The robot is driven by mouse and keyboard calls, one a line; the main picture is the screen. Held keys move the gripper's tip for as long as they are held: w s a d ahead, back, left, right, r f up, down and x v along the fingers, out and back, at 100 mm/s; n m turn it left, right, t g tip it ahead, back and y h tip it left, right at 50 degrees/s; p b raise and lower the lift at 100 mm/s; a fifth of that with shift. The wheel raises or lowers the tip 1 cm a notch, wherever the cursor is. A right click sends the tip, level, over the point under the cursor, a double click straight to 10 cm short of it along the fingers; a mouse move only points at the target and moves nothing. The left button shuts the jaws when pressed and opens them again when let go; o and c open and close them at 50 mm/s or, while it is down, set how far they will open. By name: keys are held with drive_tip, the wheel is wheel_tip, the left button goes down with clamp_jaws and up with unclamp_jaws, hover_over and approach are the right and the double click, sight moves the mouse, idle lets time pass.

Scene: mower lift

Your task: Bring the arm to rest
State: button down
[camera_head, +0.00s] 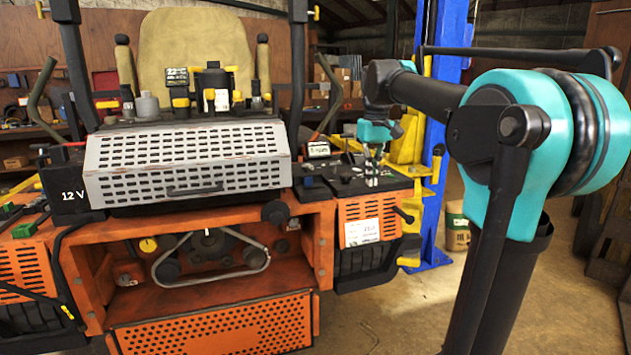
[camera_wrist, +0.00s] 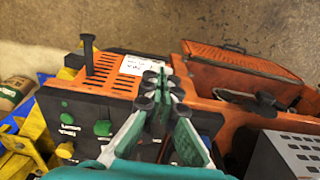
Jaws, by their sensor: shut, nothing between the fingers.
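My gripper (camera_head: 372,172) hangs from my teal and black arm on the right of the head view. It points down over the dark top of the orange mower's side box (camera_head: 362,232). In the wrist view my gripper (camera_wrist: 162,78) shows its fingertips together, with nothing between them. The side box (camera_wrist: 85,125) lies below it there, with a white label (camera_wrist: 135,66) on its orange edge. I cannot tell the exact height of the fingertips above the box top.
The mower's grey slotted cover (camera_head: 190,155) and a 12 V battery (camera_head: 70,190) are left of my gripper. A blue lift post (camera_head: 442,130) with yellow parts stands close behind it. The concrete floor (camera_head: 390,315) at the lower right is partly clear.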

drive_tip(key=s+d+f+m+t, duration=0.1)
drive_tip(key=s+f, duration=0.6)
drive_tip(key=f, duration=0.4)
drive_tip(key=s+d+f+m+t, duration=0.1)
drive_tip(key=s+f, duration=0.6)
drive_tip(key=f, duration=0.4)
drive_tip(key=s+d+f+m+t, duration=0.1)
drive_tip(key=s+d+f+t, duration=0.1)
drive_tip(key=s+f, duration=0.6)
wheel_tip(320, 180, down, 4)
drive_tip(key=shift+f, duration=0.1)
drive_tip(key=c, duration=2.3)
unclamp_jaws()
drive_tip(key=shift+w+a, duration=0.1)
